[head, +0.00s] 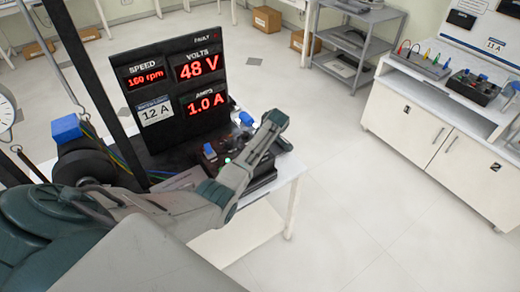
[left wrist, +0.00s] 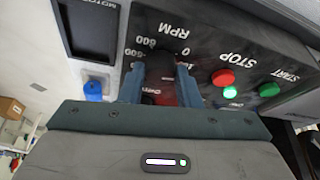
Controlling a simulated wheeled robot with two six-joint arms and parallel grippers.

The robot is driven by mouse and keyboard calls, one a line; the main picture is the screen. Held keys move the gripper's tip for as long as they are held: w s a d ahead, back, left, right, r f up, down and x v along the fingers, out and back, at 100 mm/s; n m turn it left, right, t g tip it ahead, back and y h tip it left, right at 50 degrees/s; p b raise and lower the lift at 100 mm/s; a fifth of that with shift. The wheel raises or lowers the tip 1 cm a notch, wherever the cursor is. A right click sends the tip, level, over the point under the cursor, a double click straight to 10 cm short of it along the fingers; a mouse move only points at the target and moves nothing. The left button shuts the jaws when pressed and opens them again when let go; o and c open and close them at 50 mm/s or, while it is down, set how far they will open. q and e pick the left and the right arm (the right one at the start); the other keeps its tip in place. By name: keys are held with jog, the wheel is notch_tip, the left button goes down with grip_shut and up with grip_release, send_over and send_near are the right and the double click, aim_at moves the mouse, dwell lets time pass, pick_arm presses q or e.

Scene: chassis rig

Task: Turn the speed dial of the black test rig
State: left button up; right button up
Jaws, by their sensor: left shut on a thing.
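The black test rig (head: 165,60) stands on a white bench, with red readouts that look like SPEED 160 rpm, 48 V and 1.0 A. Its speed dial (left wrist: 163,66), a dark knob under the RPM scale, is in the left wrist view, where the panel lettering is upside down. My left gripper (left wrist: 160,92) is shut on the dial, one finger on each side. In the head view my left arm reaches across the bench and hides the dial and fingertips. My right gripper is not in view.
A red STOP button (left wrist: 223,77), a lit green lamp (left wrist: 230,92) and a green START button (left wrist: 269,89) sit beside the dial. A blue knob (left wrist: 93,91) is on the other side. A white cabinet (head: 425,130) stands right, with clear floor between.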

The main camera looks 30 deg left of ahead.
pick_arm(q)
jog(key=n+b, duration=0.1)
jog(key=n, duration=0.1)
jog(key=n+g+b, duration=0.1)
jog(key=n, duration=0.1)
jog(key=shift+w+f+g, duration=0.1)
jog(key=shift+w+g, duration=0.05)
jog(key=shift+g, duration=0.15)
jog(key=shift+n+g+h+b, duration=0.35)
jog(key=shift+n+b, duration=0.35)
jog(key=shift+n, duration=0.5)
jog(key=o, duration=1)
jog(key=b+v, duration=0.3)
jog(key=v, duration=0.8)
jog(key=shift+w+f+b, duration=0.1)
jog(key=shift+w+b, duration=0.05)
jog(key=shift+b, duration=0.15)
